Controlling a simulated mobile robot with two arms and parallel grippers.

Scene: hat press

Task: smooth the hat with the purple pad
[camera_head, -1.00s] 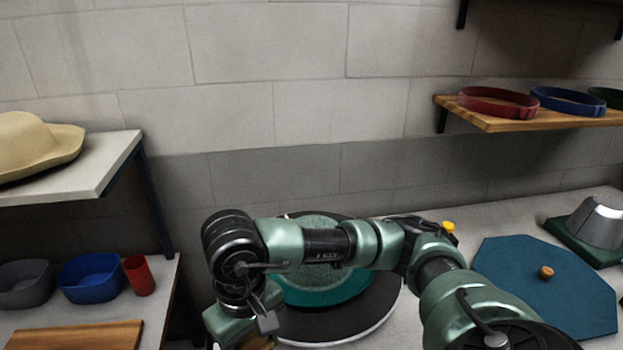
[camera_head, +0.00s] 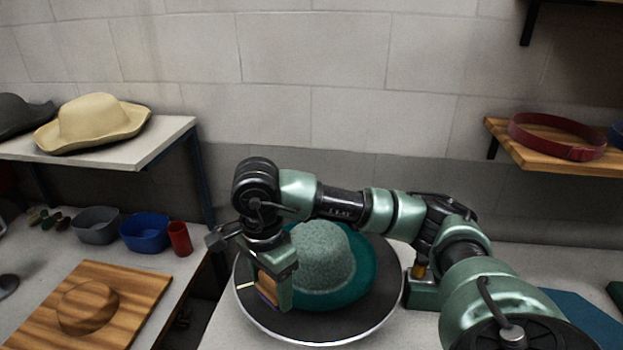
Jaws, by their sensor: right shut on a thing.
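The hat (camera_head: 322,257) is teal, with a speckled pale green crown and a smooth darker brim. It sits on a round black plate with a pale rim (camera_head: 335,325). My right gripper (camera_head: 270,290) points down at the hat's left side and is shut on the pad (camera_head: 266,287). The pad shows a brown wooden body with a thin purple strip at its lower edge. Its underside is hidden, and I cannot tell whether it touches the brim. My left gripper is not in view.
On the left table stand a grey bowl (camera_head: 96,226), a blue bowl (camera_head: 146,232), a red cup (camera_head: 180,239) and a wooden board (camera_head: 120,290). A tan hat (camera_head: 95,120) lies on the shelf above. A red band (camera_head: 556,137) lies on the right shelf.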

